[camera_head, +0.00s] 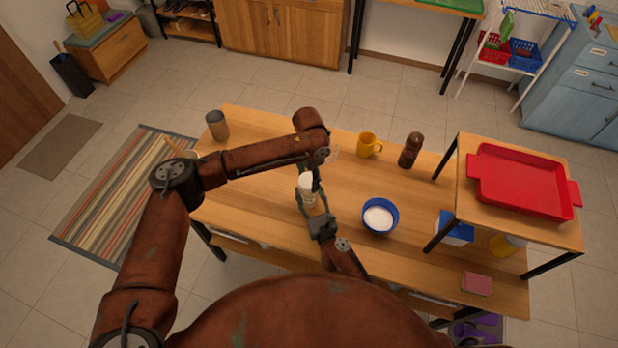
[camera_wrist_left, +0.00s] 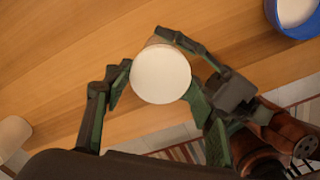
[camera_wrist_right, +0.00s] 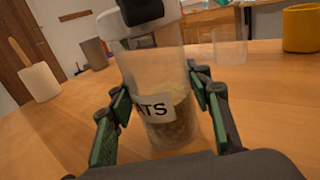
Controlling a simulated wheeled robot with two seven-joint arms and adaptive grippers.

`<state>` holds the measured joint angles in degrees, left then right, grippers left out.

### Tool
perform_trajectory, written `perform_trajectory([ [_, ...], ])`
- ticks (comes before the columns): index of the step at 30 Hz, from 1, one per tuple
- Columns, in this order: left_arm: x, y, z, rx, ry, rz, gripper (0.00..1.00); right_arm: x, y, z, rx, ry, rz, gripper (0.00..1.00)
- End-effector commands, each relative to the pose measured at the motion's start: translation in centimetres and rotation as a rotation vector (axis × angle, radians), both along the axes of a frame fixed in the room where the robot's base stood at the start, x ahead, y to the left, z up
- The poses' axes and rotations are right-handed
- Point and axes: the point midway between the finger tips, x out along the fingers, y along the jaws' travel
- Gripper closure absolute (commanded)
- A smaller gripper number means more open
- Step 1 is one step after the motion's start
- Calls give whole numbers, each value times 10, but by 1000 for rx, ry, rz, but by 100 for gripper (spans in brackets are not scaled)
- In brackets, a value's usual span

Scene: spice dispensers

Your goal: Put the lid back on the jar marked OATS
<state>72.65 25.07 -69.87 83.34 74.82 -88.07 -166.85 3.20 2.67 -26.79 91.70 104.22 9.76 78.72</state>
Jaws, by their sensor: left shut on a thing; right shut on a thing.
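The clear jar (camera_wrist_right: 160,100) stands upright on the table, with part of its label, "ATS", showing and brownish contents low inside. My right gripper (camera_wrist_right: 155,105) is shut around its body; in the head view this gripper (camera_head: 313,212) reaches in from the front. My left gripper (camera_wrist_left: 158,90) is shut on the round white lid (camera_wrist_left: 160,73), seen from above. In the head view the lid (camera_head: 306,178) is at the jar's top. A dark fingertip of the left gripper crosses the lid in the right wrist view. I cannot tell whether the lid is fully seated.
A blue bowl (camera_head: 380,230) of white stuff stands right of the jar. A yellow mug (camera_head: 368,146), a brown mill (camera_head: 411,150) and a clear glass (camera_wrist_right: 229,48) stand behind. A grey cup (camera_head: 217,125) is far left. A raised shelf with a red tray (camera_head: 525,183) is at right.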

Motion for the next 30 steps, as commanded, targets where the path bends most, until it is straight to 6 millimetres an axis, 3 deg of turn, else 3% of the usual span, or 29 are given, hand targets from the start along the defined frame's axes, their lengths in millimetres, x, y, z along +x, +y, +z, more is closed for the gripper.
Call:
perform_trajectory([
  [10, 1, 0, 1, 0, -4, -34, 67, 0, -1, -1, 0, 1, -1, 100],
  [11, 1, 0, 1, 0, -4, -34, 48, 0, -1, -1, 0, 1, -1, 100],
  [18, 1, 0, 1, 0, -2, -33, 32, 0, -1, -1, -1, 2, -1, 100],
  [30, 1, 0, 7, 0, -2, -33, 31, 0, -1, -1, 0, 1, -1, 100],
])
